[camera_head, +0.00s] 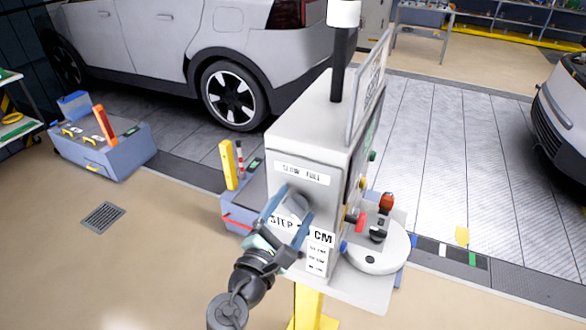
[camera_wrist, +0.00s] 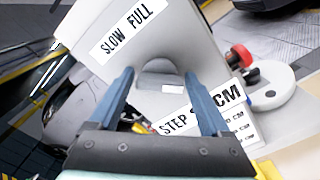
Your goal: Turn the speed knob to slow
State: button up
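The grey speed knob (camera_head: 294,206) is on the side panel of the white machine cabinet (camera_head: 330,160), below a "SLOW FULL" label (camera_head: 302,173). In the wrist view the knob (camera_wrist: 160,76) shows as a rounded grey piece with a small pale mark on its lower edge. My gripper (camera_head: 288,208) is open in front of the panel, its two blue fingers one on each side of the knob. In the wrist view a narrow gap shows between the knob and each finger of my gripper (camera_wrist: 160,72). I cannot tell how deep the fingertips reach along the knob.
A "STEP" label (camera_head: 282,223) and a "CM" label (camera_head: 322,238) are below the knob. A round white platform (camera_head: 375,258) with a red-topped part (camera_head: 386,202) juts out at the right. A blue-grey cart (camera_head: 105,155) stands at the left, with open floor in front.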

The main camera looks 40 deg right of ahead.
jog(key=shift+o, duration=0.6)
jog(key=b+v, duration=0.4)
jog(key=v, duration=0.9)
jog(key=shift+w, duration=0.1)
